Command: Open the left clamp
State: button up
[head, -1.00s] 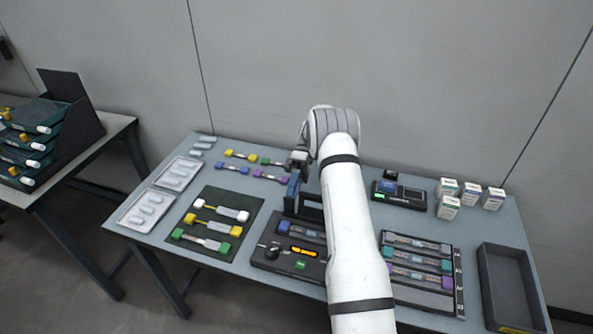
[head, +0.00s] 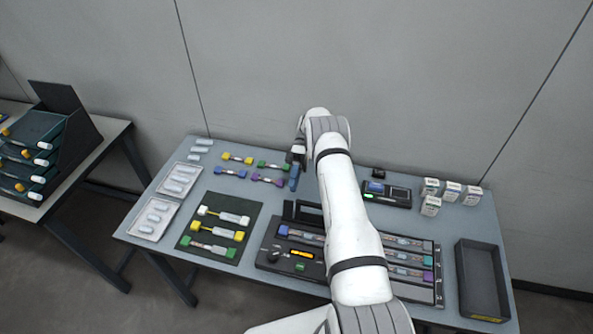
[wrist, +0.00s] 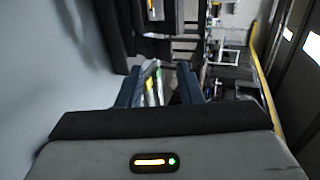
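The dark splicing device (head: 274,243) sits at the front middle of the table in the head view, with a knob, an orange display and a green button. A blue-ended piece (head: 302,236) lies across its upper part. A black raised frame (head: 290,209) stands at its back. The left clamp is too small to make out for sure, and my arm covers the device's right side. My gripper (head: 294,178) is behind the device, near the purple-ended piece, pointing down.
A dark mat (head: 249,209) with several coloured pieces lies left of the device. White trays (head: 143,233) are at the far left. A rack (head: 437,291) of holders, small boxes (head: 431,206) and an empty dark bin (head: 483,277) stand to the right. A small black instrument (head: 388,194) is at the back.

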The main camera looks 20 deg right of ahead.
jog(key=shift+w+d+p, duration=0.1)
jog(key=shift+w+p, duration=0.05)
jog(key=shift+p, duration=0.3)
jog(key=shift+r, duration=0.1)
jog(key=s+a+r+m+t+h+b, duration=0.2)
jog(key=s+r+m+t, duration=0.1)
jog(key=r, duration=0.8)
jog(key=s+a+r+m+t+h+b, duration=0.1)
jog(key=s+r+m+t+h+b, duration=0.2)
jog(key=r, duration=0.9)
jog(key=s+a+r+m+t+h+b, duration=0.1)
jog(key=s+m+t, duration=0.4)
jog(key=s, duration=1.8)
jog(key=r+t+h+b, duration=0.1)
jog(key=t+b, duration=0.1)
jog(key=t, duration=0.2)
jog(key=shift+s+a+r+m, duration=0.15)
jog(key=shift+s+r+m, duration=0.05)
jog(key=shift+s+m, duration=0.1)
